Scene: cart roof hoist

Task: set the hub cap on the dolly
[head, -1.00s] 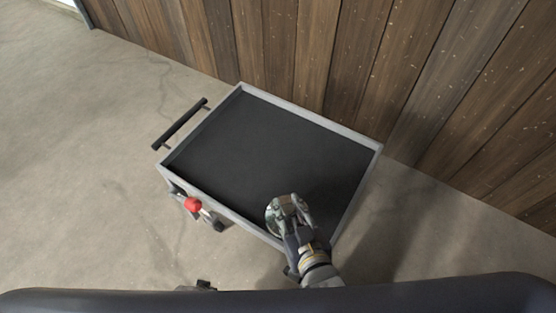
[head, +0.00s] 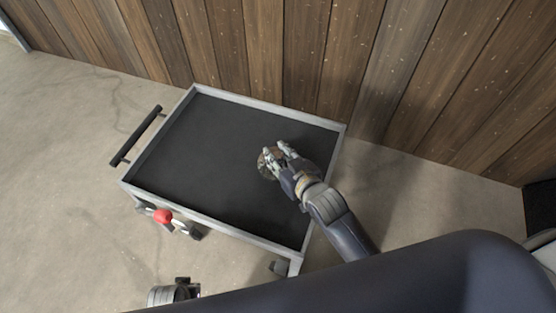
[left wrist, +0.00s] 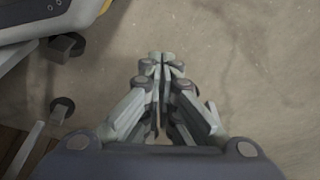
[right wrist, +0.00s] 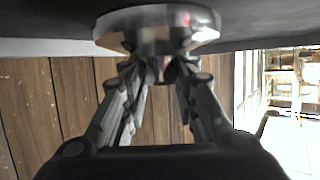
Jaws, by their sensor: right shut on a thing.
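The hub cap (right wrist: 160,22) is a round, shiny metal disc. My right gripper (head: 284,153) is shut on it, and in the right wrist view the fingers meet at its underside or hub. In the head view the hub cap (head: 267,163) shows partly behind the fingers, over the right part of the dolly's dark top. The dolly (head: 150,205) has a grey raised rim and a black mat. I cannot tell whether the hub cap touches the mat. My left gripper (left wrist: 162,60) has its fingertips together over bare floor, with nothing seen between them.
The dolly has a black handle (head: 136,136) on its left and a red knob (head: 162,216) at its front. A wooden plank wall (head: 300,60) stands close behind it. The left part of the mat is clear. Concrete floor (head: 70,170) lies open to the left.

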